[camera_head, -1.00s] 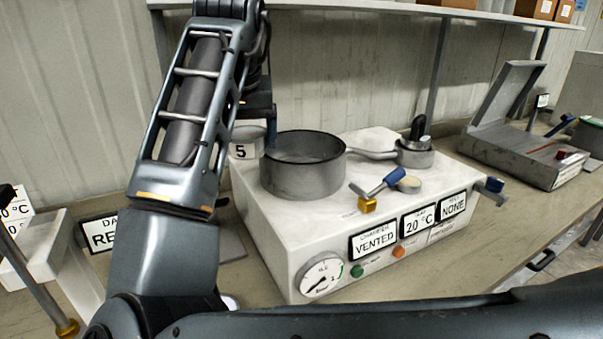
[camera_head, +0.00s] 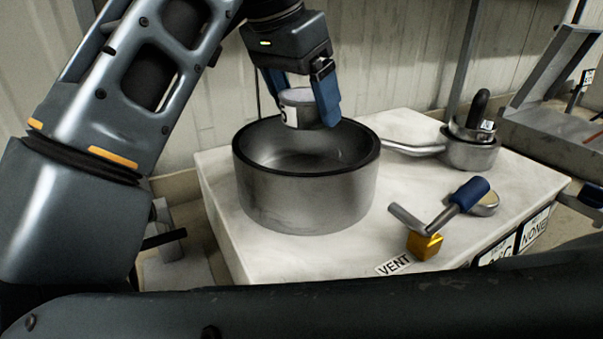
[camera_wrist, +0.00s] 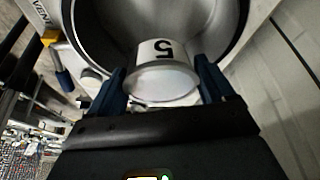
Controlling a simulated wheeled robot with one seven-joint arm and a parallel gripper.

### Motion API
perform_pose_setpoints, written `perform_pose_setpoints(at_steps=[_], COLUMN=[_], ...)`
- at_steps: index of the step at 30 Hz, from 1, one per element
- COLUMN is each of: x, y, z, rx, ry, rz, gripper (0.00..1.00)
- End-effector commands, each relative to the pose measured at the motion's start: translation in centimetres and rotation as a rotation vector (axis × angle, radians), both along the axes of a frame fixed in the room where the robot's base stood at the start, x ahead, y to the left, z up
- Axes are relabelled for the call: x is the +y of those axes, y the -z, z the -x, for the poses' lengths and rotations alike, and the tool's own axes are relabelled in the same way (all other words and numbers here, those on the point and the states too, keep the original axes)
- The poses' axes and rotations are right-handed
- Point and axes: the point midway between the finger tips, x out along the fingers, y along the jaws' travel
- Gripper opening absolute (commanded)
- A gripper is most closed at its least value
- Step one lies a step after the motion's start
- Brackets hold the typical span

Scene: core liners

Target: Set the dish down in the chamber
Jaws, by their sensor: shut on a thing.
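The dish is a small grey cup with a white label (camera_head: 297,106). My gripper (camera_head: 305,108) is shut on it, with a blue finger on each side. The chamber (camera_head: 305,195) is an open, round metal pot with a dark rim on the white machine. In the head view the dish hangs at the height of the rim, over the far part of the opening, and appears upright. In the wrist view the dish (camera_wrist: 163,82) shows a "5" on its label and a pale top, with the chamber (camera_wrist: 88,40) around and beneath it. The near chamber floor is hidden by its wall.
A yellow-based valve with a blue handle (camera_head: 462,197) stands on the machine top, right of the chamber, near a VENT label (camera_head: 394,264). A pipe (camera_head: 412,148) runs from the chamber to a small round metal part (camera_head: 470,150) behind.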

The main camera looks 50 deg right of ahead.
Motion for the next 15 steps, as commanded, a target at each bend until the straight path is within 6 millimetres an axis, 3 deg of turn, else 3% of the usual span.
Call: perform_pose_setpoints(at_steps=[9,15], x=[0.2,0.1], y=[4.8,6.5], z=[0.4,0.3], rx=[0.003,0.001], ry=[0.015,0.017], rz=[0.001,0.001], gripper=[0.41,0.41])
